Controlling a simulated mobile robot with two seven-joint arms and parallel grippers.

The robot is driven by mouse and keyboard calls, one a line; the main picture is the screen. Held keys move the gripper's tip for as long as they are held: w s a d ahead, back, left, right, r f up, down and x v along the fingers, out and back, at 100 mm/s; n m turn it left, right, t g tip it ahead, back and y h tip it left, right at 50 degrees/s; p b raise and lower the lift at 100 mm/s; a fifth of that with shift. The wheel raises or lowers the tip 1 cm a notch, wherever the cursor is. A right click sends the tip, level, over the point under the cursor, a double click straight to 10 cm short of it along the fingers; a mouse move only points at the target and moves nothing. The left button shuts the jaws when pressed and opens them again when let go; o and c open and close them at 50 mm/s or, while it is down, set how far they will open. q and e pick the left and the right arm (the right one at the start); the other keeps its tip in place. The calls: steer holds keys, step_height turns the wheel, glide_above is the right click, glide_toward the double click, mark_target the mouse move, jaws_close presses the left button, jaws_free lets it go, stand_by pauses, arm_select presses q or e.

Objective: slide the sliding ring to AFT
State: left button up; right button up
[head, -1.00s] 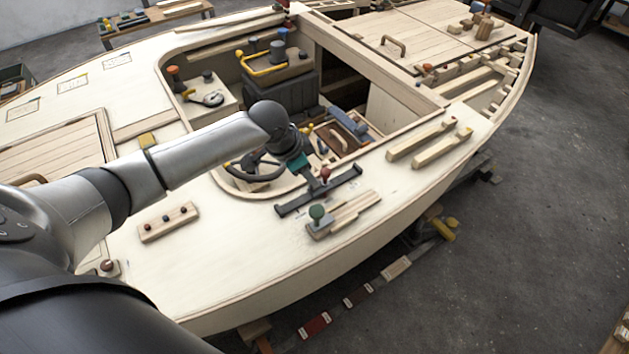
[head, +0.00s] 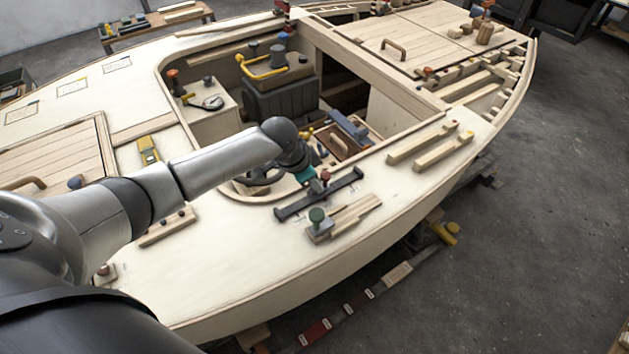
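A dark rail (head: 291,211) with raised ends lies on the pale side deck beside the cockpit. A slider with a red knob (head: 325,175) sits near the middle of this rail; I take it for the sliding ring, but its ring shape is too small to make out. Small markings beside the rail are not readable. My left gripper (head: 316,187) points down at the rail, close to the left of the red knob. I cannot tell whether it touches the slider, and its fingers are too small and dark to read. My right gripper is not in view.
A steering wheel (head: 258,172) is behind my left wrist. Two wooden bars (head: 430,146) lie to the right. The front deck is mostly clear.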

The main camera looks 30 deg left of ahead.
arm_select(q)
jaws_close()
stand_by(0.7)
steer(key=shift+w, duration=0.1)
steer(key=w+d+b, duration=0.1)
steer(key=w, duration=0.1)
steer(key=w+d+b, duration=0.1)
steer(key=w, duration=0.1)
steer(key=w+d+b, duration=0.1)
steer(key=w+d, duration=0.1)
steer(key=shift+w+f, duration=0.1)
steer(key=shift+w, duration=0.15)
steer(key=shift+w+d, duration=0.1)
steer(key=shift+w, duration=0.15)
steer(key=shift+r, duration=0.2)
steer(key=shift+o, duration=2.3)
jaws_free()
steer(key=shift+w+d+f, duration=0.1)
steer(key=shift+w, duration=0.05)
steer(key=shift+o, duration=0.3)
